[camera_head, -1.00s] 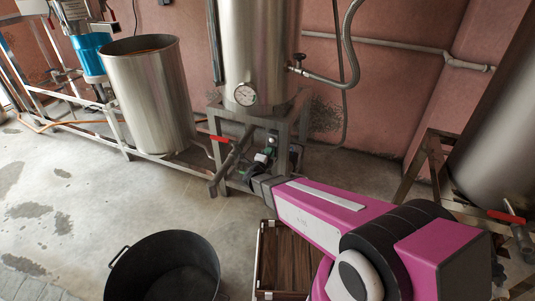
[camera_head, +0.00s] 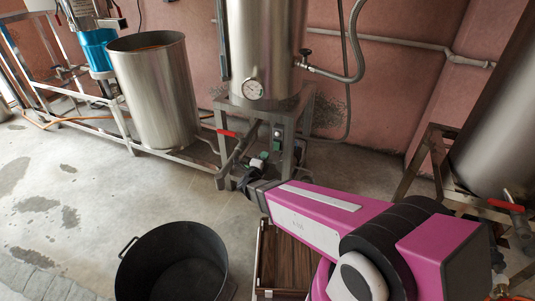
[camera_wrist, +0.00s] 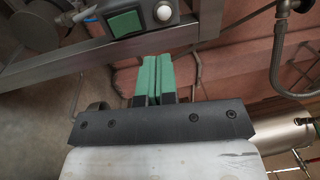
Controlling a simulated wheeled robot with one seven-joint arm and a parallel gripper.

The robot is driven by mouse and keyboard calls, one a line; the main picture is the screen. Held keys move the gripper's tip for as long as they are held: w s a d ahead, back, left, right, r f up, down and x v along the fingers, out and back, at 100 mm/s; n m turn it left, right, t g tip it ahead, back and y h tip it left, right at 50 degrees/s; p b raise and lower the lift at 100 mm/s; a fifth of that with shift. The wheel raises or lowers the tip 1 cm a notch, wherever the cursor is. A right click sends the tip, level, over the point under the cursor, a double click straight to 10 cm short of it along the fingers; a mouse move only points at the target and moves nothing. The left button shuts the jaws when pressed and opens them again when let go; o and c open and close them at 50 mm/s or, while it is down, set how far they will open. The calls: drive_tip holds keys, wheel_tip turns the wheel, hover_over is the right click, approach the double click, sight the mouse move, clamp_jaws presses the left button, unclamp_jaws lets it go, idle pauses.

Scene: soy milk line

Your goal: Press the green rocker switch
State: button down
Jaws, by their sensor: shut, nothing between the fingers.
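The green rocker switch (camera_wrist: 125,22) sits in a dark box with a white round knob (camera_wrist: 163,12) beside it. The box is on the metal stand's frame, at the top of the wrist view. In the head view the switch (camera_head: 277,146) is small, on the stand leg below the steel tank. My gripper (camera_wrist: 153,62) is shut and empty, its green fingertips side by side. In the wrist view the tips lie below the switch, with a visible gap. In the head view my gripper (camera_head: 264,156) is just left of and below the switch box.
The stand's metal frame (camera_wrist: 60,68) crosses the wrist view near my fingers. A red-handled valve (camera_head: 227,133) juts out left of the switch. A hose (camera_wrist: 278,65) hangs at the right. A black tub (camera_head: 172,262) and wooden crate (camera_head: 283,262) stand in front on the floor.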

drive_tip(key=shift+s+a+r, duration=0.15)
drive_tip(key=shift+s+a, duration=0.05)
drive_tip(key=shift+s, duration=0.35)
drive_tip(key=shift+s+a+r, duration=0.1)
drive_tip(key=shift+s+a, duration=0.1)
drive_tip(key=shift+s, duration=0.3)
idle(7.0)
